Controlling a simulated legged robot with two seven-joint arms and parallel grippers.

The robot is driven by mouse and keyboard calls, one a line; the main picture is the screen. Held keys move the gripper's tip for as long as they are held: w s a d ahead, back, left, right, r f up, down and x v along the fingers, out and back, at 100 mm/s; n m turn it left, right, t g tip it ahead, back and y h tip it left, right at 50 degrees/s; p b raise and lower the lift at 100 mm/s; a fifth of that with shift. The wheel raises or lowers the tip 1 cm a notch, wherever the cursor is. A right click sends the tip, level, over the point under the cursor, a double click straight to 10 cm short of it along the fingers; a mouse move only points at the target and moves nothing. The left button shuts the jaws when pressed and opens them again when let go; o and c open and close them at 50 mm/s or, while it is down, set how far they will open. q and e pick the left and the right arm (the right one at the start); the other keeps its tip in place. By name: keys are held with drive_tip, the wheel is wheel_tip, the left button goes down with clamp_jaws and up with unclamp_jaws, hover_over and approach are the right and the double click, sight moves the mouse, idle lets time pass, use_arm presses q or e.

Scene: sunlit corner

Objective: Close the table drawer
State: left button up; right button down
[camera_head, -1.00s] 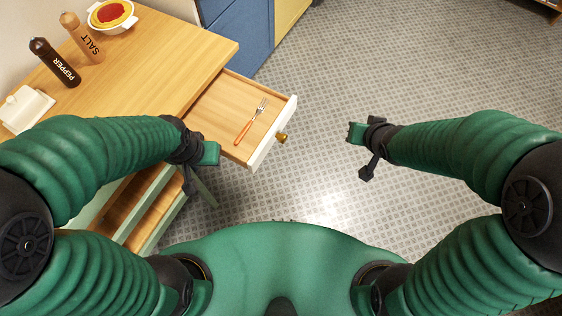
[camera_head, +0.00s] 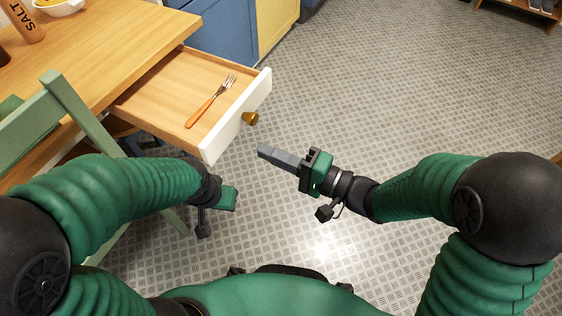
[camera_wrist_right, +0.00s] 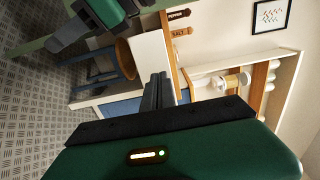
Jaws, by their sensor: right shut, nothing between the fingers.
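The table drawer (camera_head: 165,88) is pulled open from the wooden table (camera_head: 120,40). Its white front panel (camera_head: 232,122) faces the floor area and carries a brass-coloured knob (camera_head: 250,118). A fork (camera_head: 212,98) with an orange handle lies inside. My right gripper (camera_head: 264,151) is shut and empty, just below the knob in the head view, with a visible gap to it. Its dark fingers also show in the right wrist view (camera_wrist_right: 157,92). My left gripper (camera_head: 228,198) is low, in front of the drawer's near corner; its fingers are not clearly seen.
A green chair (camera_head: 62,95) stands at the table's near side, close to my left arm. A salt shaker (camera_head: 22,18) and a white dish (camera_head: 60,7) are on the table. Blue and yellow cabinets (camera_head: 228,28) stand behind. The patterned floor (camera_head: 410,90) right of the drawer is clear.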

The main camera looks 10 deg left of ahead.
sight(223, 133)
drive_tip(key=b+x, duration=0.1)
drive_tip(key=x, duration=0.1)
drive_tip(key=b+x, duration=0.1)
drive_tip(key=x, duration=0.2)
drive_tip(key=b+x, duration=0.2)
drive_tip(key=x, duration=0.1)
drive_tip(key=shift+f, duration=0.3)
drive_tip(key=shift+w+a+r, duration=0.15)
drive_tip(key=shift+w+a, duration=0.05)
drive_tip(key=shift+a, duration=0.2)
